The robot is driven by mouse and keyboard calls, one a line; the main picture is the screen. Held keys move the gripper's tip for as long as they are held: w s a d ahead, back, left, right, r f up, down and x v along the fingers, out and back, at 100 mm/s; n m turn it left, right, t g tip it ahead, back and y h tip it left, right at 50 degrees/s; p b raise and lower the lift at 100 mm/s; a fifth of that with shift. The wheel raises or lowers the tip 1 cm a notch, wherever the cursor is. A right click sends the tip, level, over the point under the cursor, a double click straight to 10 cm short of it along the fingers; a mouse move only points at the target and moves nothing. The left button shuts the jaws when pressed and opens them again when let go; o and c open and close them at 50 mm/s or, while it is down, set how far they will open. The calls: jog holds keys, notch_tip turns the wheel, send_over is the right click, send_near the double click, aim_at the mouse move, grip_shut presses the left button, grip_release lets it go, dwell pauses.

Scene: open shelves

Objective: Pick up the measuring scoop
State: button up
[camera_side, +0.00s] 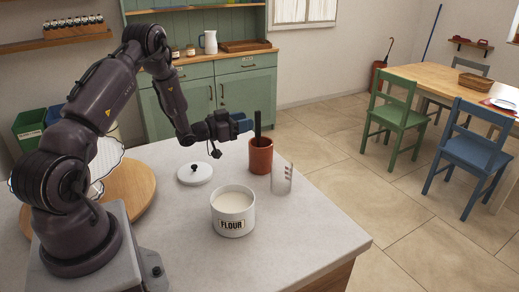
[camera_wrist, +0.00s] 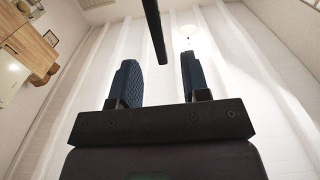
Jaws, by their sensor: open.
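A dark, flat handle (camera_side: 258,124) stands nearly upright out of a reddish-brown crock (camera_side: 261,156). Its lower end is hidden inside, so I cannot tell for certain that it is the measuring scoop; no scoop bowl shows anywhere. My gripper (camera_side: 247,125) is level with the handle, just left of it in the side view, with its fingers pointing toward it. In the wrist view the open, empty fingers (camera_wrist: 158,68) stand apart, and the dark handle (camera_wrist: 154,28) shows ahead, roughly in line with the gap between them.
A white FLOUR canister (camera_side: 233,219), open and filled with pale powder, stands in front of the crock. A clear measuring beaker (camera_side: 282,178) stands close to the crock's right. A white lid (camera_side: 195,174) lies to the left. The front of the grey countertop (camera_side: 300,245) is clear.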

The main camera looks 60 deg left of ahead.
aim_at(258, 137)
jog(key=w, duration=0.5)
jog(key=shift+w, duration=0.15)
jog(key=shift+c, duration=0.2)
grip_shut()
